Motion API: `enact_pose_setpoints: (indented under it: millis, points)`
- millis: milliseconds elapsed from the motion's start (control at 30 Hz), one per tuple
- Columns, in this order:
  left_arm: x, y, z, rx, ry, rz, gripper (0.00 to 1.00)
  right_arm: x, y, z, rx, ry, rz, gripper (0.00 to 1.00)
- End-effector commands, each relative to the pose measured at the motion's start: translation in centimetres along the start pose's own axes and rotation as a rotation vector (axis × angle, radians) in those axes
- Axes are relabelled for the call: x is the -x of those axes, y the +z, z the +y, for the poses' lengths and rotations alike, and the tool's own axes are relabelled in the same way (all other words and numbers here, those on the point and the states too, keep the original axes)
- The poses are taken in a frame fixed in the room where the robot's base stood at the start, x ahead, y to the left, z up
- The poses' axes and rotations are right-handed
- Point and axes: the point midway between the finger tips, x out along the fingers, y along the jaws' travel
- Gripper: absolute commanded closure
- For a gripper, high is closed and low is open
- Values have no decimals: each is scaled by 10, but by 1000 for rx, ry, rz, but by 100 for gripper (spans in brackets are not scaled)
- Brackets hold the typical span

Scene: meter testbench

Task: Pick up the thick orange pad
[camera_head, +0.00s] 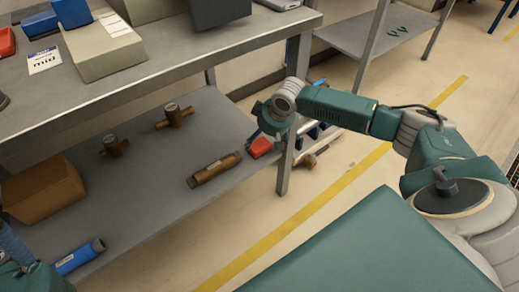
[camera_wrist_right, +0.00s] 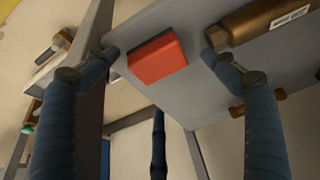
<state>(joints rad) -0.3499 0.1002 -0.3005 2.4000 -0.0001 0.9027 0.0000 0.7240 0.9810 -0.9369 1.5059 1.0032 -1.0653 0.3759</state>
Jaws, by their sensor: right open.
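A thick red-orange pad (camera_head: 260,147) lies on the grey lower shelf (camera_head: 140,180) near its right end, beside a table leg. My right gripper (camera_head: 268,120) is just above and behind the pad in the head view; its fingertips are hard to make out there. In the right wrist view, the pad (camera_wrist_right: 157,58) shows between the two blue open fingers, apart from both. The right gripper is empty. Part of my left arm (camera_head: 25,278) shows in the lower left corner; its jaws cannot be made out.
A brown cylinder (camera_head: 214,169) lies left of the pad, close to one finger in the right wrist view (camera_wrist_right: 262,22). The table leg (camera_head: 290,150) stands close on the right. Brass fittings (camera_head: 174,116), a cardboard box (camera_head: 45,190) and a blue cylinder (camera_head: 80,257) are farther left.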

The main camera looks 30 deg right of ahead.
Motion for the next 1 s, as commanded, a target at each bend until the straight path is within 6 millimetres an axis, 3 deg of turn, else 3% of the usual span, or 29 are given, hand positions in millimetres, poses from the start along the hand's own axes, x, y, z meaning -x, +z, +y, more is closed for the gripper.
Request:
enact_pose_setpoints:
  millis: [33, 200, 533, 800, 1000]
  points:
    - [10, 2, 0, 0, 0, -1, 55, -14, 2, -1, 0, -1, 0, 16]
    - [18, 5, 0, -1, 3, 6, 55, -37, 1, 0, 0, 0, 0, 16]
    - [17, 5, 0, -1, 5, 7, 55, -41, 0, 0, 1, 0, 1, 16]
    - [17, 5, 0, -1, 5, 6, 55, -41, 0, 0, 1, 0, 0, 69]
    - [17, 5, 0, -1, 5, 6, 55, -41, 1, 0, 0, 0, 0, 71]
